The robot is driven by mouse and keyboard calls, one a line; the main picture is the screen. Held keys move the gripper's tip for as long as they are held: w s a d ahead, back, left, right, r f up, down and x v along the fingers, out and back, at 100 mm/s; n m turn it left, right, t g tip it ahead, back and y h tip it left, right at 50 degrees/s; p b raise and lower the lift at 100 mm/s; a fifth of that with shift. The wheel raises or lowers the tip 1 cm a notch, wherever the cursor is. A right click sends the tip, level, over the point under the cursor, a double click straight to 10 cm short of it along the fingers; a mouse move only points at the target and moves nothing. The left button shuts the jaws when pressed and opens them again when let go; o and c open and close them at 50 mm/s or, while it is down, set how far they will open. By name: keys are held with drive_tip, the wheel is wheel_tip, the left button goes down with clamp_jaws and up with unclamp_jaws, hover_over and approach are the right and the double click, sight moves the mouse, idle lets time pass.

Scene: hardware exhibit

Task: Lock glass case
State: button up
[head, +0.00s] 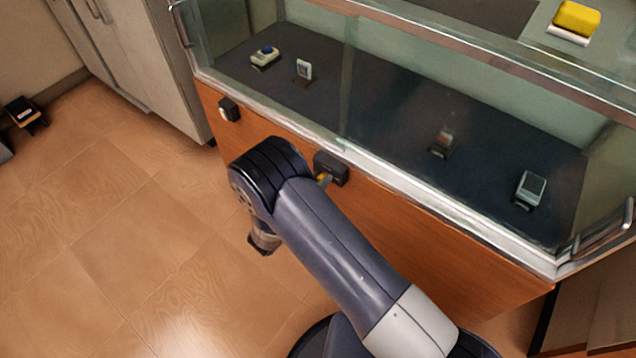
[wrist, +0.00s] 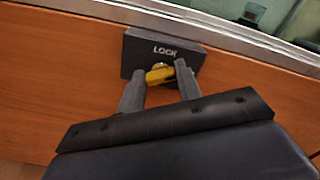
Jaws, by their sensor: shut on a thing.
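The glass case (head: 395,110) stands across the right of the head view, with a metal lower rim above a wooden front panel (wrist: 60,60). A dark lock box (head: 331,168) is mounted on that panel just below the rim. In the wrist view the lock box (wrist: 140,50) reads "LOCK" and a yellow key (wrist: 160,75) sits at its front. My gripper (wrist: 160,85) is shut on the yellow key, one finger on each side. In the head view my arm hides most of the gripper, and a bit of yellow key (head: 324,181) shows beside the lock box.
A second small box (head: 229,109) is on the panel to the left. Several small devices stand inside the case. A yellow object (head: 577,20) lies on the surface at the upper right. Metal handles (head: 602,232) stick out at the right. The tiled floor (head: 110,230) at left is mostly clear.

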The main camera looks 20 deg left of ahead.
drive_tip(key=n, duration=1.1)
drive_tip(key=shift+a+f+n, duration=0.1)
drive_tip(key=shift+f+n, duration=0.05)
drive_tip(key=shift+n, duration=0.15)
idle(0.4)
drive_tip(key=o, duration=1)
drive_tip(key=v, duration=1)
drive_tip(key=shift+s+a+f, duration=0.1)
drive_tip(key=shift+s+a, duration=0.1)
drive_tip(key=shift+s, duration=0.15)
drive_tip(key=shift+w, duration=0.1)
drive_tip(key=x, duration=1)
drive_tip(key=shift+w+d, duration=0.2)
drive_tip(key=shift+w, duration=0.1)
